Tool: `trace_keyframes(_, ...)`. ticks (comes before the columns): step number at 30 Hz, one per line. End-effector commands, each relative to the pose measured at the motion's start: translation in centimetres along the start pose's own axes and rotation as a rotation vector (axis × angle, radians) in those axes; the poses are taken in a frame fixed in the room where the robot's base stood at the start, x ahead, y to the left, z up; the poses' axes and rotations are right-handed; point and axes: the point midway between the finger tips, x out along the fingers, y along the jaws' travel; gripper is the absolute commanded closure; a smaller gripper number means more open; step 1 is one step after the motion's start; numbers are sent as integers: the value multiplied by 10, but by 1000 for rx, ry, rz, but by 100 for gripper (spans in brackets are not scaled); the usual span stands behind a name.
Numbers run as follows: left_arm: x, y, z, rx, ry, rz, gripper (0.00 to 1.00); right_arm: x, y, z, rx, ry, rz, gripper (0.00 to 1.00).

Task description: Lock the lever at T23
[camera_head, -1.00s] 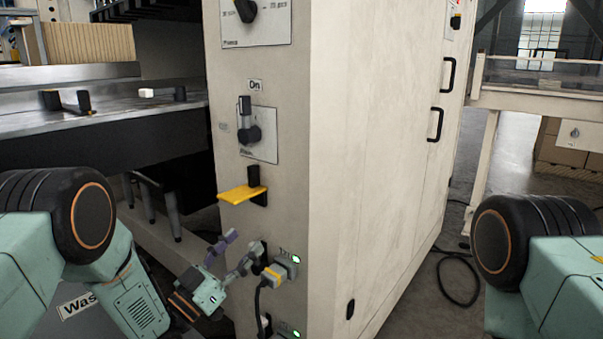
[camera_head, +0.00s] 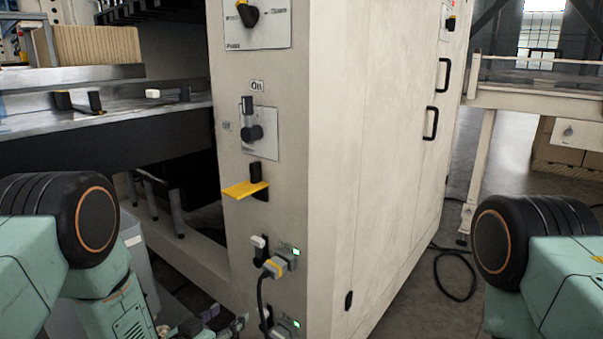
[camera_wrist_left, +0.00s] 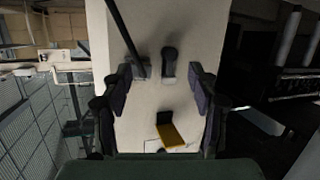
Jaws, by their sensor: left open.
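In the head view a small black lever with a white end (camera_head: 260,243) stands on the cream cabinet's narrow face. Next to it is a grey and yellow plug (camera_head: 277,265) with a cable, and a green light. A second lever and plug (camera_head: 278,327) show lower, cut by the bottom edge. The tags beside them are too small to read. My left gripper (camera_head: 226,322) is low and left of the levers, partly cut off. In the left wrist view it is open and empty (camera_wrist_left: 162,90), with a dark lever (camera_wrist_left: 170,65) seen between its fingers, apart from them.
A yellow flap (camera_head: 243,188) on a black block juts out above the lever; it shows in the left wrist view (camera_wrist_left: 172,136). A dark cable (camera_head: 261,295) hangs below the upper plug. A metal machine bed (camera_head: 120,110) lies left.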

Motion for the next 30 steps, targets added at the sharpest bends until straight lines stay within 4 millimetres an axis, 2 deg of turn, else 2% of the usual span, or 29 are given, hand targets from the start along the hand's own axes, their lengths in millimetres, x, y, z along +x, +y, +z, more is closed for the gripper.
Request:
trace_keyframes(1, -17, 1, 25, -24, -105, -33, 40, -6, 0, 0, 0, 0, 0, 33)
trace_keyframes(3, -46, 2, 61, -56, -257, -81, 40, -11, 0, 0, 0, 0, 0, 33)
trace_keyframes(5, -74, 6, 89, -85, -384, -118, 40, -16, 0, 0, 0, 0, 0, 33)
trace_keyframes(6, -94, 9, 106, -104, -469, -141, 40, -19, 0, 0, 0, 0, 0, 33)
trace_keyframes(10, -168, 23, 150, -163, -724, -204, 40, -30, 0, 0, 0, 0, 0, 33)
trace_keyframes(12, -210, 33, 165, -195, -854, -234, 40, -37, 0, 0, 0, 0, 0, 33)
trace_keyframes(15, -272, 49, 178, -238, -1028, -271, 40, -47, 0, 0, 0, 0, 0, 33)
trace_keyframes(18, -326, 65, 180, -274, -1167, -302, 40, -57, 0, 0, 0, 0, 0, 33)
trace_keyframes(21, -366, 77, 173, -295, -1251, -321, 40, -69, 0, 0, 0, 0, 0, 33)
trace_keyframes(23, -374, 80, 169, -297, -1267, -318, 40, -74, 0, 0, 0, 0, 0, 33)
trace_keyframes(30, -375, 81, 169, -296, -1269, -316, 40, -76, -1, 0, 0, 0, 0, 33)
